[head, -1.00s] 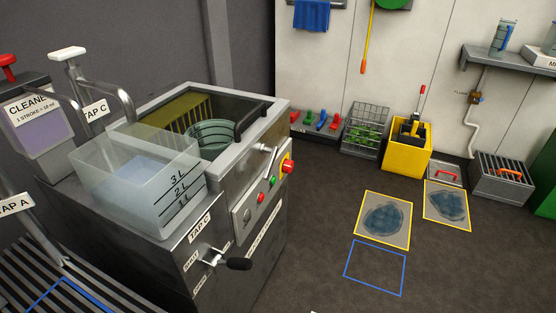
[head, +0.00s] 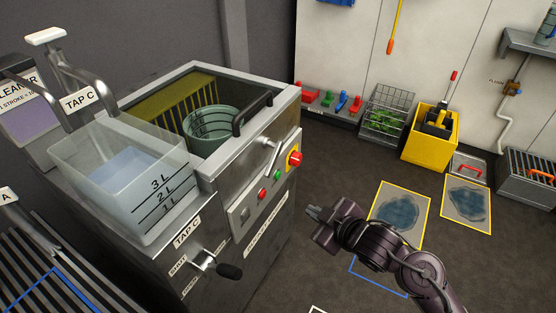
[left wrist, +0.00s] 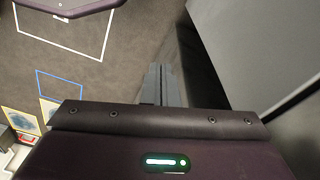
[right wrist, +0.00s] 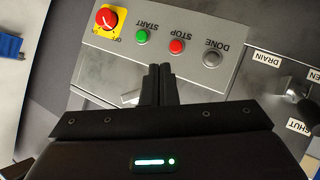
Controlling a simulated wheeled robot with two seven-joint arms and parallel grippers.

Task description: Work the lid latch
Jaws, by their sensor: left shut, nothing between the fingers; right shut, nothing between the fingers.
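The lid latch (head: 269,157) is a silver lever on the machine's front, just under the rim and the black lid handle (head: 252,113). My right gripper (head: 313,212) is shut and empty, in front of the machine and apart from the latch. In the right wrist view its closed fingers (right wrist: 158,72) point at the front panel (right wrist: 120,62); a pale metal piece beside them may be the latch, mostly hidden. My left gripper (left wrist: 161,78) shows only in the left wrist view, shut and empty above the floor beside a grey wall or machine side.
Beside the latch are a red knob (head: 295,159) and several buttons. A clear measuring tank (head: 120,185) with water stands left of the lid. The tap lever (head: 229,271) juts out below it. A green bucket (head: 212,128) is inside the machine.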

